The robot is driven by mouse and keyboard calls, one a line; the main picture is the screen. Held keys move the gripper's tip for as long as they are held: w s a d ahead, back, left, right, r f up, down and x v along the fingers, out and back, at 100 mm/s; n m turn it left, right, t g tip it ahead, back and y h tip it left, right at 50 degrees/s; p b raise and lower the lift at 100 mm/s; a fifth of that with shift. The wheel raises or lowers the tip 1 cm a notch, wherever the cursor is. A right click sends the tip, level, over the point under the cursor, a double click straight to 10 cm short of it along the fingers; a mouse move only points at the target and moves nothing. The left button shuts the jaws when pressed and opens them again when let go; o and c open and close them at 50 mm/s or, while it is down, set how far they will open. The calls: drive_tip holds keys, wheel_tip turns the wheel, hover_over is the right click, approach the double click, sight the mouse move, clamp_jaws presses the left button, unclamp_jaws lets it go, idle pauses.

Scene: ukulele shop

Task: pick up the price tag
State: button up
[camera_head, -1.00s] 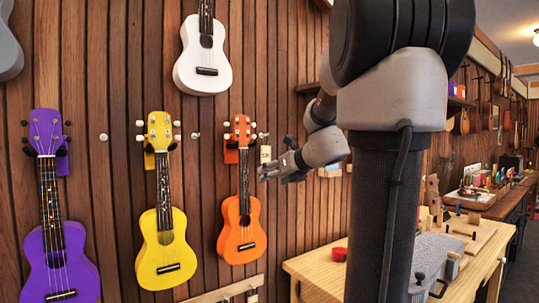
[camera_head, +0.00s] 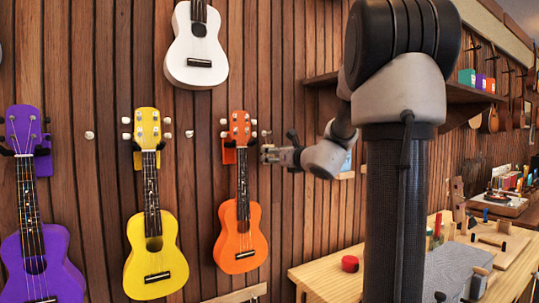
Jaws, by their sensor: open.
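My gripper (camera_head: 267,155) is at the wall, just right of the neck of the orange ukulele (camera_head: 240,222). It is seen from the side, open, with its fingers pointing left. The small pale price tag hangs below a peg (camera_head: 266,133) beside that ukulele's headstock. The gripper now covers most or all of the tag's place. I cannot tell whether the tag is between the fingers or behind them, or whether they touch it.
A yellow ukulele (camera_head: 155,245), a purple ukulele (camera_head: 38,255) and a white ukulele (camera_head: 196,50) hang on the slatted wood wall. A wooden workbench (camera_head: 325,280) with a red round item (camera_head: 350,263) stands at lower right. A dark shelf (camera_head: 464,96) juts out above.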

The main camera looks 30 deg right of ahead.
drive_tip(key=w, duration=0.6)
drive_tip(key=shift+d+r, duration=0.15)
drive_tip(key=shift+r, duration=0.05)
drive_tip(key=c, duration=0.9)
